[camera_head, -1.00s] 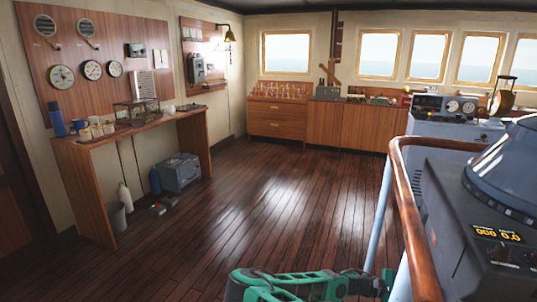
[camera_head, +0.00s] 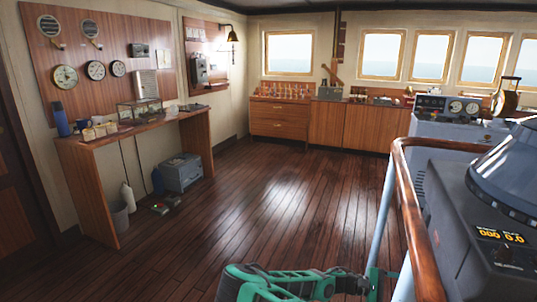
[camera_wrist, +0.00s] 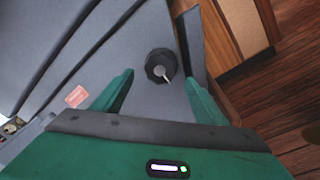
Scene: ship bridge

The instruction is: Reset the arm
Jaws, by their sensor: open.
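My gripper (camera_wrist: 165,100) shows in the wrist view with its two green fingers spread apart, open and with nothing held between them. Beyond the fingers is a grey console surface with a black round knob (camera_wrist: 160,66), which appears between the fingertips; whether they touch it I cannot tell. In the head view my green and grey arm (camera_head: 275,284) lies along the bottom edge, reaching right towards the railing. The gripper's fingers are not clear there.
A wooden handrail (camera_head: 412,215) on blue posts stands close at the right, beside a dark console (camera_head: 480,225) with an orange display. A wooden side table (camera_head: 75,175) stands at the left wall. The plank floor (camera_head: 260,215) in the middle is clear.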

